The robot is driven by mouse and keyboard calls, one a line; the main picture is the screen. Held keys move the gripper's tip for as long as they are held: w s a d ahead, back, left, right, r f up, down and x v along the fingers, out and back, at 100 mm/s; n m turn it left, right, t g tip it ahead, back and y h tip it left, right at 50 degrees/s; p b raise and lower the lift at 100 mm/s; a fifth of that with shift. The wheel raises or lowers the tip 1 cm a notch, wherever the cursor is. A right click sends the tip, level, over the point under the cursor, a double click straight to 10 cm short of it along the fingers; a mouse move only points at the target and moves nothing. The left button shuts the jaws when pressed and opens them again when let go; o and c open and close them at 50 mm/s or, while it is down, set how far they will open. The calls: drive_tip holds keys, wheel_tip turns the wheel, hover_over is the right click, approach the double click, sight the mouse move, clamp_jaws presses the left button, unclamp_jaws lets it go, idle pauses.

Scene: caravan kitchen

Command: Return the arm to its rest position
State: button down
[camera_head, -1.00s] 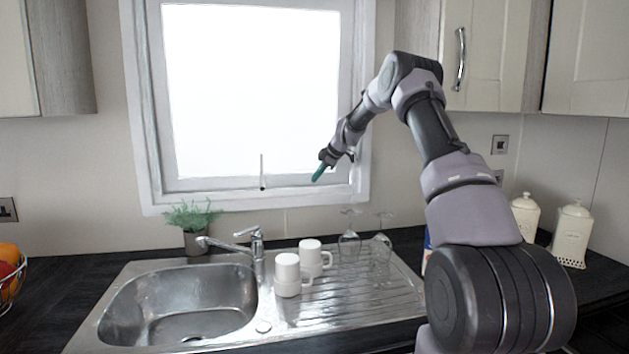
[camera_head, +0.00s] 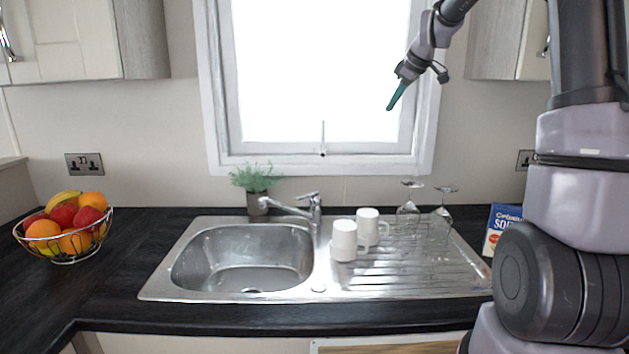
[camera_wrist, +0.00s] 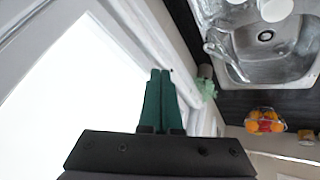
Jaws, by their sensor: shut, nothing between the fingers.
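My gripper (camera_head: 391,106) has green fingers and hangs in front of the window (camera_head: 322,80), high above the drainboard, pointing down and left. In the wrist view its two green fingers (camera_wrist: 160,74) lie together with nothing between them. My arm rises at the right side of the head view, and its upper part runs out of the top of the picture.
On the steel drainboard (camera_head: 420,275) stand white mugs (camera_head: 345,238) and upturned glasses (camera_head: 408,208). Left are the sink (camera_head: 243,258), tap (camera_head: 314,205), potted plant (camera_head: 257,202) and fruit basket (camera_head: 65,258). A box (camera_head: 499,226) stands beside my arm. Wall cupboards (camera_head: 505,45) hang above.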

drive_tip(key=s+a+r+m, duration=0.1)
drive_tip(key=s+r+m, duration=0.15)
drive_tip(key=s, duration=0.45)
drive_tip(key=s+r+m, duration=0.2)
drive_tip(key=s+m, duration=0.1)
drive_tip(key=s, duration=0.4)
drive_tip(key=s+f+m, duration=0.2)
drive_tip(key=s+m, duration=0.3)
drive_tip(key=s, duration=0.6)
drive_tip(key=s+f+m+t+h, duration=0.1)
drive_tip(key=s+m, duration=0.4)
drive_tip(key=s, duration=0.7)
drive_tip(key=shift+s+d+f, duration=0.25)
drive_tip(key=shift+d+f, duration=0.2)
drive_tip(key=shift+f, duration=0.25)
